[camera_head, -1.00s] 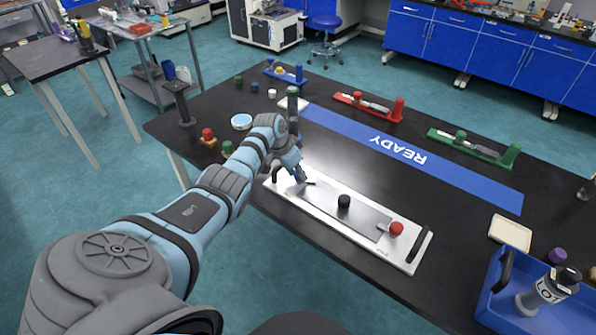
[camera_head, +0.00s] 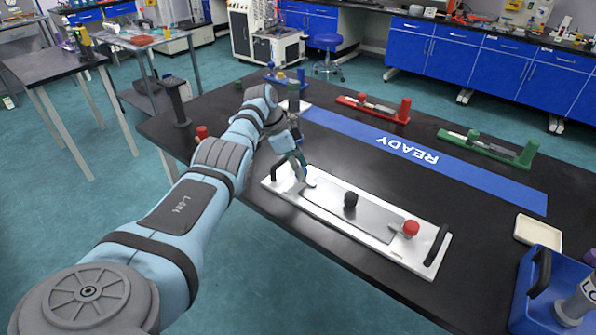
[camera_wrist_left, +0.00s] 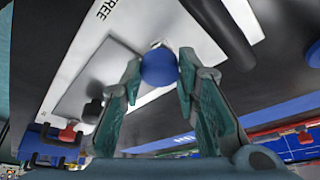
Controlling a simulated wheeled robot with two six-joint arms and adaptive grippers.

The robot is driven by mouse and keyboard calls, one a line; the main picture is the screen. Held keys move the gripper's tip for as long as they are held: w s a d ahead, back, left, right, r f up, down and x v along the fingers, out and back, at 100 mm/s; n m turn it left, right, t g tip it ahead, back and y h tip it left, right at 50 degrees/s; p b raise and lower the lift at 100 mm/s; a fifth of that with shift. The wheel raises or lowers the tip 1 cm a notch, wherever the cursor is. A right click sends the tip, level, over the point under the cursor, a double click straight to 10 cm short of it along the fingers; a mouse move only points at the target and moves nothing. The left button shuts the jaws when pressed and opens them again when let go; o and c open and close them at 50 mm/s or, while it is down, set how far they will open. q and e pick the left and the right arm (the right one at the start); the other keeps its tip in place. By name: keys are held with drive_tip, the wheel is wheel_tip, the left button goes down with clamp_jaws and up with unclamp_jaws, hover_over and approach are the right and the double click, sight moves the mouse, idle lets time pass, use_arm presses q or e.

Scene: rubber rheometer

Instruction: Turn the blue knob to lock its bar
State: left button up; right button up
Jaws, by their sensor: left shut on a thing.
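The white plate (camera_head: 280,188) lies on the black table with a grey metal sheet (camera_head: 375,215) on it. My left gripper (camera_head: 303,178) is over the plate's left end, shut on the blue knob. In the left wrist view the round blue knob (camera_wrist_left: 160,68) sits between the two fingertips (camera_wrist_left: 159,72). A small piece of bright metal shows beside the knob; most of its bar is hidden. The word FREE (camera_wrist_left: 105,8) is printed on the plate near the knob. A black knob (camera_head: 351,200) stands mid-plate and a red knob (camera_head: 411,228) near the right end.
Black handles (camera_head: 437,245) stand at the plate's ends. A blue READY strip (camera_head: 400,148) runs behind it. Red (camera_head: 404,110) and green (camera_head: 527,153) stands are farther back. A cream tray (camera_head: 537,230) and blue bin (camera_head: 540,265) are at right.

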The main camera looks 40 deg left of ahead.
use_arm(q)
drive_tip(key=o, duration=1.2)
drive_tip(key=shift+c, duration=0.2)
drive_tip(key=shift+s+a+r, duration=0.1)
drive_tip(key=shift+a+r, duration=0.05)
drive_tip(key=shift+r, duration=0.2)
drive_tip(key=v, duration=1.1)
